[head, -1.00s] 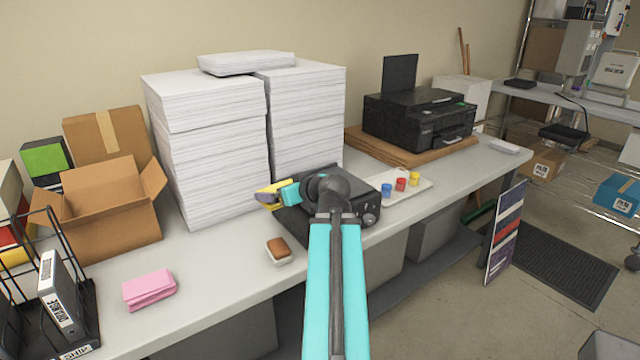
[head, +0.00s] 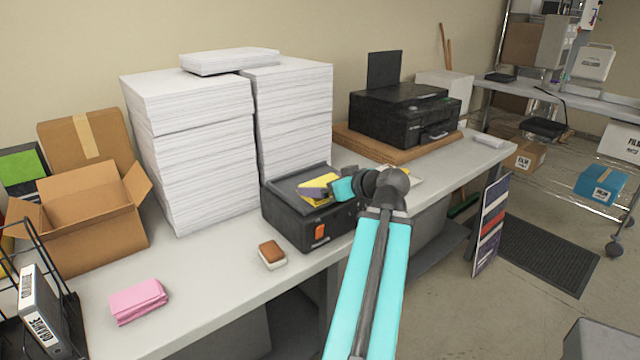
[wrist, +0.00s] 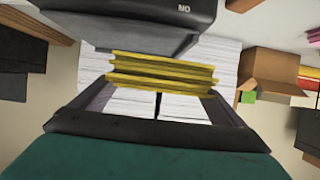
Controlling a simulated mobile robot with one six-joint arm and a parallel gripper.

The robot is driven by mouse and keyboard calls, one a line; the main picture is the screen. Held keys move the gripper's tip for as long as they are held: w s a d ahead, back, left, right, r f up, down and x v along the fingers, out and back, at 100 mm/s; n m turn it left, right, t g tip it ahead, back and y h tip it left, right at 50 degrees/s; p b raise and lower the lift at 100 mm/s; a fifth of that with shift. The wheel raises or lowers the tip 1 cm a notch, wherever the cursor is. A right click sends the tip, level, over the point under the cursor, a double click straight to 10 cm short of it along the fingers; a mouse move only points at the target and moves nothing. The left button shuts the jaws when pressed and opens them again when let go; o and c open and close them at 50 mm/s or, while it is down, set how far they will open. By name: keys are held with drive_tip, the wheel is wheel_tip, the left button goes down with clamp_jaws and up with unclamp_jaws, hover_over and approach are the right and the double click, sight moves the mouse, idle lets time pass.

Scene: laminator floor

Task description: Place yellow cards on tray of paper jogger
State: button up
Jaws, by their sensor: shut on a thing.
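My gripper (head: 318,190) is shut on the yellow cards (head: 325,181), which show above the tray (head: 292,181) of the black paper jogger (head: 290,220). I cannot tell from the head view whether the cards touch the tray. The jogger has an orange switch on its front, and my arm hides its right part. In the wrist view the yellow cards (wrist: 160,72) form a thin ridged stack between the two fingers of my gripper (wrist: 160,92). A dark body with white lettering fills the top of that view.
Tall white paper stacks (head: 190,150) stand close behind and left of the jogger. A brown and white block (head: 271,254) and a pink folded cloth (head: 138,301) lie at the front left. A black printer (head: 405,115) stands to the right. Bare table lies between cloth and block.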

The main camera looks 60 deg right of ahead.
drive_tip(key=shift+w+a, duration=0.1)
drive_tip(key=shift+w, duration=0.1)
drive_tip(key=shift+w+d, duration=0.2)
drive_tip(key=shift+w, duration=0.1)
drive_tip(key=shift+w+d+f+p, duration=0.25)
drive_tip(key=shift+w+d+p, duration=0.35)
drive_tip(key=shift+w+p, duration=0.05)
drive_tip(key=w+d+p, duration=0.1)
drive_tip(key=w+d, duration=0.1)
drive_tip(key=d, duration=0.1)
drive_tip(key=w+d+f+p, duration=0.1)
drive_tip(key=w+d, duration=0.1)
drive_tip(key=d, duration=0.2)
drive_tip(key=w+d+p, duration=0.2)
drive_tip(key=d, duration=0.1)
drive_tip(key=shift+w+d+f, duration=0.15)
drive_tip(key=shift+w, duration=0.2)
drive_tip(key=shift+f, duration=0.15)
drive_tip(key=shift+f+p, duration=1)
drive_tip(key=shift+f, duration=0.65)
drive_tip(key=shift+f, duration=0.15)
